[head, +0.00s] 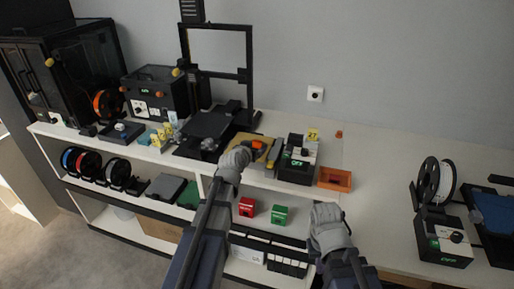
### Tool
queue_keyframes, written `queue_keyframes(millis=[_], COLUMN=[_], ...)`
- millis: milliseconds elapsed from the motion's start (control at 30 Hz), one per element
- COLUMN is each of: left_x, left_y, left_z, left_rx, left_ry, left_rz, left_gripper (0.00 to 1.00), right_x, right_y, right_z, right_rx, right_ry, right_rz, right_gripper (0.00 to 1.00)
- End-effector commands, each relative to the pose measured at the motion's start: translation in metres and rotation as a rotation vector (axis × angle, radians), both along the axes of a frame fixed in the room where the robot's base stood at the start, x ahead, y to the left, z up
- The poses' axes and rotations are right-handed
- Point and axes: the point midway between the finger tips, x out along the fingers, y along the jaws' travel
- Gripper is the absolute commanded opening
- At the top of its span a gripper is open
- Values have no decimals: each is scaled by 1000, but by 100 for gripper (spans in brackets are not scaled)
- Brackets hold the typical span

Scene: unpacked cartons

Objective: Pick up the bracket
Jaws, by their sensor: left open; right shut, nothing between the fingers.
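A small orange part (258,144), which may be the bracket, lies on a tan tray (240,139) on the bench, just beyond my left gripper. It is too small to make out its exact shape. My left gripper (243,153) is open at the front edge of the tray, close to the orange part. I cannot tell whether it touches it, and the gripper hides part of the tray. My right gripper (326,209) is shut and empty, in front of the bench edge and below the orange open box (335,178).
A black printer frame (217,75) stands behind left. A black-and-white device (298,160) stands right of the tray. A smaller orange piece (339,134) lies farther back. Red (247,207) and green (279,214) bins sit on the shelf below.

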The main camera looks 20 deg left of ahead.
Motion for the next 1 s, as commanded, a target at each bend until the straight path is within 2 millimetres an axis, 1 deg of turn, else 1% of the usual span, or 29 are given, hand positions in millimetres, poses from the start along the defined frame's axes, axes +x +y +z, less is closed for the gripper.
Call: queue_keyframes(millis=[33, 100, 200, 433, 1000], left_x=[11, 21, 30, 30, 30], left_y=[2, 2, 1, 1, 1], left_z=[-7, -11, -14, -13, -13], left_rx=[0, 0, -1, 0, 0], left_ry=[0, 0, 0, 0, 0], left_rz=[0, 0, -1, 0, 0], left_gripper=[80, 80, 80, 80, 16], right_x=[0, 0, 0, 0, 0], right_y=[0, 0, 0, 0, 0], right_z=[-7, -11, -14, -13, -13], right_rx=[0, 0, 0, 0, 0], right_ry=[0, 0, 0, 0, 0], right_rz=[0, 0, 0, 0, 0], right_gripper=[0, 0, 0, 0, 0])
